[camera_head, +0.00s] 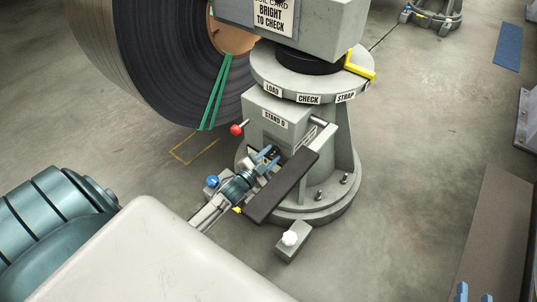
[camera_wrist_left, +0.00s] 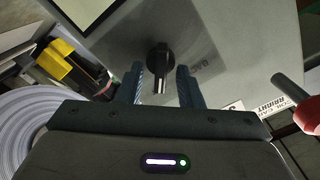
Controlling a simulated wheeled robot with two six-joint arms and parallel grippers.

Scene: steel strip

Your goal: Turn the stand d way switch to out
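The stand D post (camera_head: 275,119) is grey, with a STAND D plate on its upper face. In the left wrist view the way switch (camera_wrist_left: 160,68) is a black knob on a grey panel, its bar pointing down the picture. A label reading BACK is to its right. My left gripper (camera_wrist_left: 162,86) is open, one blue finger on each side of the knob, with gaps visible. In the head view the left gripper (camera_head: 269,158) is at the stand's front, where the arm largely hides the switch. My right gripper (camera_head: 475,293) is open and empty at the lower right edge.
A red-knobbed lever (camera_head: 236,130) sticks out left of the stand; a red handle (camera_wrist_left: 293,98) shows in the wrist view. A large steel coil (camera_head: 150,60) stands behind left. A box with a white knob (camera_head: 290,239) is on the floor in front.

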